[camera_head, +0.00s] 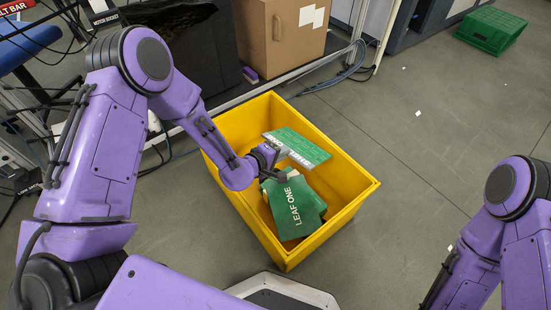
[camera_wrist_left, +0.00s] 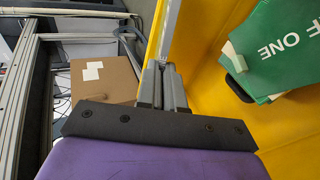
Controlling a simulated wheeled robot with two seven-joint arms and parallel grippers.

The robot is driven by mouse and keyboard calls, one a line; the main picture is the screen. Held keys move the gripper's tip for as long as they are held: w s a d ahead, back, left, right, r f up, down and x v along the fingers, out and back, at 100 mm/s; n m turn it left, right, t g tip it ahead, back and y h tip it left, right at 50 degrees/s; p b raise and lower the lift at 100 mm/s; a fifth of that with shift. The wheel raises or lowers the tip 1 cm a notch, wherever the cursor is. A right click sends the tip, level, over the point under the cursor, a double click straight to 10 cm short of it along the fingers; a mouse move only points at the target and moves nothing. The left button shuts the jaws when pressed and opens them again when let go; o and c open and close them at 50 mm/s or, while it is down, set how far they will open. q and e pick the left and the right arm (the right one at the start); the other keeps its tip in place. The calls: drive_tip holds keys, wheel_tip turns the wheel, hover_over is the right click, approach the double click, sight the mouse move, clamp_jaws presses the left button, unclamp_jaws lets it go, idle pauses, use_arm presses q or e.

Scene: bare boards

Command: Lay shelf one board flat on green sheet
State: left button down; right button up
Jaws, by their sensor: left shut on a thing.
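My left gripper (camera_head: 276,152) is shut on a green board (camera_head: 300,146) with white lettering that is too small to read surely. It holds this board by its near edge, inside or just over the yellow bin (camera_head: 363,190). No green sheet can be made out apart from these boards.
A cardboard box (camera_head: 280,38) stands behind the bin. A green crate (camera_head: 490,30) sits at the far right. The grey floor right of the bin is mostly clear, with small white scraps. Cables and a frame crowd the left. My right arm is at lower right.

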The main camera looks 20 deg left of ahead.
use_arm(q)
drive_tip(key=s+f+m+g+h+p, duration=0.1)
drive_tip(key=s+f+m+g, duration=0.1)
drive_tip(key=f, duration=0.3)
drive_tip(key=shift+s+d, duration=0.3)
drive_tip(key=shift+s, duration=0.6)
use_arm(e)
drive_tip(key=shift+w+d+r, duration=0.1)
drive_tip(key=shift+w+r, duration=0.05)
drive_tip(key=shift+r, duration=0.5)
drive_tip(key=shift+w+d+r, duration=0.1)
drive_tip(key=shift+w+r, duration=0.05)
drive_tip(key=shift+r, duration=0.45)
drive_tip(key=shift+r, duration=0.15)
use_arm(q)
wheel_tip(320, 180, down, 8)
drive_tip(key=b, duration=0.5)
use_arm(e)
drive_tip(key=f, duration=0.5)
drive_tip(key=shift+s+a+f, duration=0.2)
drive_tip(key=shift+f, duration=0.05)
use_arm(q)
drive_tip(key=shift+s, duration=0.1)
drive_tip(key=c, duration=1.2)
unclamp_jaws()
drive_tip(key=shift+a, duration=0.1)
use_arm(e)
drive_tip(key=shift+r, duration=0.1)
